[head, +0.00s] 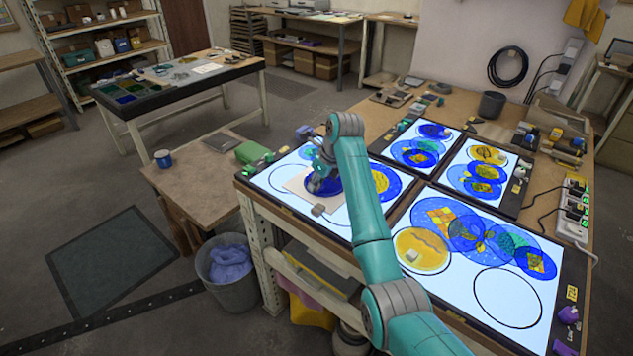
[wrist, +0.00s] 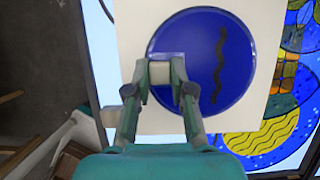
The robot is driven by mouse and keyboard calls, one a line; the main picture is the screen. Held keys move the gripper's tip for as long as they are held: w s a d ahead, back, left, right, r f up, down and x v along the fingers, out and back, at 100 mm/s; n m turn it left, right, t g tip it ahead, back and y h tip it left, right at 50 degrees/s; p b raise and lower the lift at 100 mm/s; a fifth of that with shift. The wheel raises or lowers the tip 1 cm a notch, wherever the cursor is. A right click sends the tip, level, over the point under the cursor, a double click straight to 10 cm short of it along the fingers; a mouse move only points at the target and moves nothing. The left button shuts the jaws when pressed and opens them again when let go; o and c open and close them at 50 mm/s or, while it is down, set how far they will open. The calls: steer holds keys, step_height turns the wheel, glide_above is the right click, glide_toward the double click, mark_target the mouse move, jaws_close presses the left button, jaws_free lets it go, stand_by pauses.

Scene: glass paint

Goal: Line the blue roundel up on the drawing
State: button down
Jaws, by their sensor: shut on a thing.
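The blue roundel (wrist: 198,55) is a round, deep blue glass disc with a dark wavy line. In the wrist view it lies over a cream square sheet (wrist: 132,22); I cannot tell whether it touches the sheet. My gripper (wrist: 161,75) is shut on a small pale block at the roundel's near left edge. In the head view the roundel (head: 327,187) shows below my gripper, partly hidden by my arm, over the cream sheet (head: 298,186) on the left lit panel (head: 262,180). Black curved outlines show on that panel around the sheet.
A patterned blue and yellow roundel (head: 385,182) lies right of my arm. Other lit panels hold several overlapping roundels, and the front one has an empty black circle (head: 508,297). A small grey block (head: 318,209) sits by the sheet's front edge. A grey bin (head: 228,265) stands below.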

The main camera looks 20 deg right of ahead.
steer(key=c, duration=0.9)
jaws_free()
steer(key=shift+c, duration=0.2)
